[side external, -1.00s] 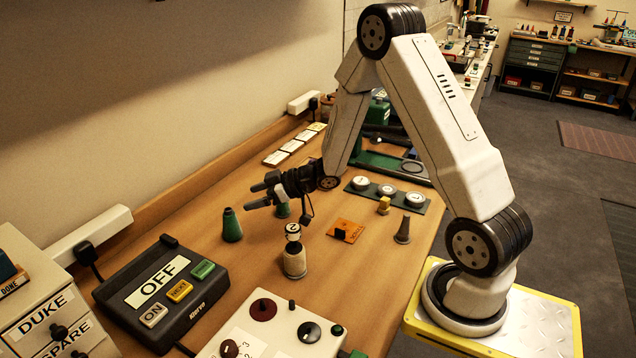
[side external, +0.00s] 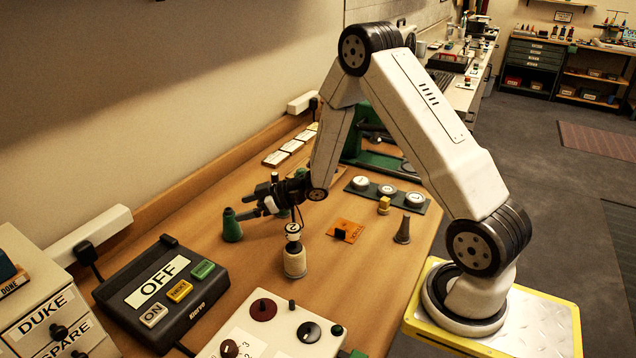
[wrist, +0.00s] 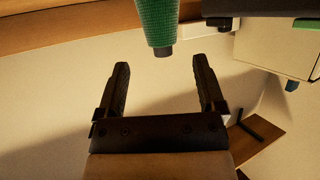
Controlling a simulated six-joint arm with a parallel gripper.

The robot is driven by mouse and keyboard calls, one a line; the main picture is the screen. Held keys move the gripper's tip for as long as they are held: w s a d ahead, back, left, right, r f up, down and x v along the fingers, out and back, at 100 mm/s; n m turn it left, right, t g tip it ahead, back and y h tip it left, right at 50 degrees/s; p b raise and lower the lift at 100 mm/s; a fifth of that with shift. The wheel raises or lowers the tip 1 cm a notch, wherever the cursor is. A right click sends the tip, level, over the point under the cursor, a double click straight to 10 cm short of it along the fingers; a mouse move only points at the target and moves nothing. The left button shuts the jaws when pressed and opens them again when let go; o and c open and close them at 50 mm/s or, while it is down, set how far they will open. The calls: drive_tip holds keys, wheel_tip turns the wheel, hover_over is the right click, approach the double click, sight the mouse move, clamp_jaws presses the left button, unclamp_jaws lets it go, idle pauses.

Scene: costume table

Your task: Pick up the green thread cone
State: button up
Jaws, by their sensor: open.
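A green thread cone (side external: 231,228) stands upright on the table, left of my gripper (side external: 243,207) in the side view. In the wrist view, a ribbed green cone (wrist: 158,20) with a dark tip lies just beyond the gap between the open fingers (wrist: 158,66). Nothing is between the fingers.
A cream spool with a numbered top (side external: 294,258) stands just in front of my gripper. A black switch box (side external: 160,290) is at the front left.

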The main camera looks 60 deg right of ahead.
sight(233, 211)
drive_tip(key=shift+x, duration=2.6)
drive_tip(key=shift+a, duration=0.15)
clamp_jaws()
